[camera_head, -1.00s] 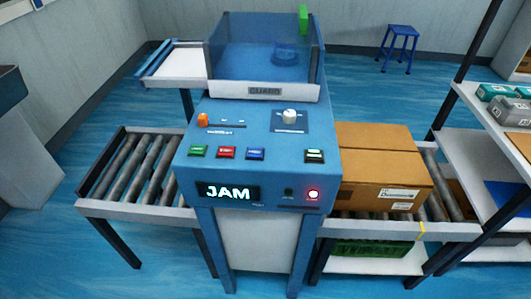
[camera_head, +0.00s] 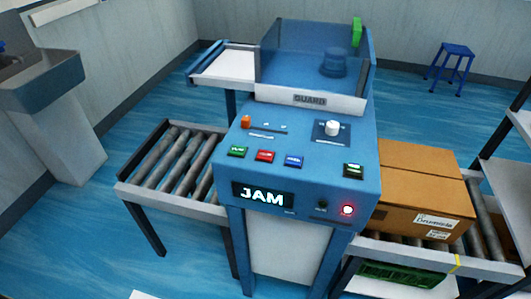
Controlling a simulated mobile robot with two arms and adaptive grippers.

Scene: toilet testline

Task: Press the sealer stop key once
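The blue sealer (camera_head: 311,191) stands in the middle of the head view, between two roller conveyors. Its sloped panel carries a green key (camera_head: 238,152), a red key (camera_head: 264,156), a blue key (camera_head: 293,161) and a darker green key (camera_head: 353,171) at the right. The key labels are too small to read. The display (camera_head: 262,195) reads JAM. A red lamp (camera_head: 347,210) glows to its right. An orange knob (camera_head: 246,121) and a white knob (camera_head: 332,128) sit higher on the panel. Neither of my grippers is in view.
A clear guard (camera_head: 311,99) stands behind the panel. A cardboard box (camera_head: 412,195) rests on the right conveyor; the left conveyor (camera_head: 172,171) is empty. A green crate (camera_head: 400,275) sits beneath the right one. A blue stool (camera_head: 449,68) stands at the back right.

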